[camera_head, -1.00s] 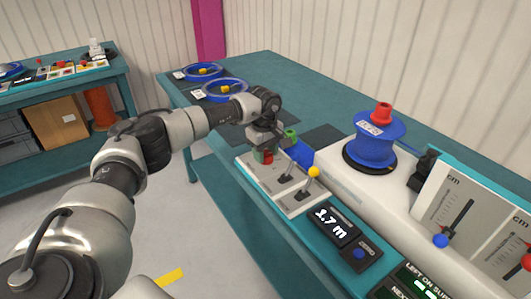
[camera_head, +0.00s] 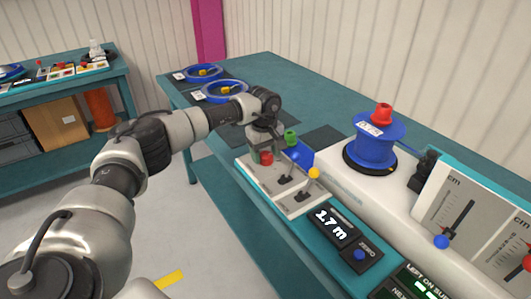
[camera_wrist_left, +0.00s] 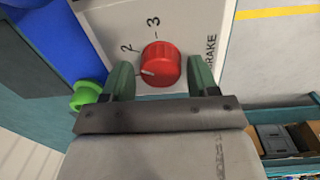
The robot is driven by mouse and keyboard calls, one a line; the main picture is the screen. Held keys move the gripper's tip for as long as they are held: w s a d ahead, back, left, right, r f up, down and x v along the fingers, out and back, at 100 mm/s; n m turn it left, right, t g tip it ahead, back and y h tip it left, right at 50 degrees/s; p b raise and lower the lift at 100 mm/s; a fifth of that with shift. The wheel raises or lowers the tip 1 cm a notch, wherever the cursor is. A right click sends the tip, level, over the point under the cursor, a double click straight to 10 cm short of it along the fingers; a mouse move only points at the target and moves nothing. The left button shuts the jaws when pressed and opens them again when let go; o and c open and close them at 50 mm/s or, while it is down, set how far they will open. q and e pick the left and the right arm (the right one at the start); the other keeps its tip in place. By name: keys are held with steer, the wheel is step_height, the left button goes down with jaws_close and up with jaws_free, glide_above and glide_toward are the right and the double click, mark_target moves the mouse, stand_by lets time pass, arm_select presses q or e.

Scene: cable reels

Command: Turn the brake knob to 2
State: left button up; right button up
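The red brake knob (camera_head: 267,158) sits on a light panel (camera_head: 304,206), below my left gripper (camera_head: 262,149). In the left wrist view the knob (camera_wrist_left: 160,64) lies between the two green fingertips of the left gripper (camera_wrist_left: 160,74), with a gap on each side. The gripper is open. The knob's white pointer mark points left and slightly down, below the printed 2 (camera_wrist_left: 125,47). A printed 3 (camera_wrist_left: 153,22) is above the knob, and the word BRAKE is at its right. A finger may hide other markings at the left. My right gripper is not in view.
A 1.7 m display (camera_head: 330,223) and a blue reel (camera_head: 377,138) are to the right.

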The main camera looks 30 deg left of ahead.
mark_target(264, 154)
arm_select(q)
steer(key=shift+o, duration=0.5)
step_height(264, 154, up, 11)
steer(key=shift+s, duration=0.2)
steer(key=shift+a+f, duration=0.1)
steer(key=shift+f, duration=0.05)
stand_by(0.3)
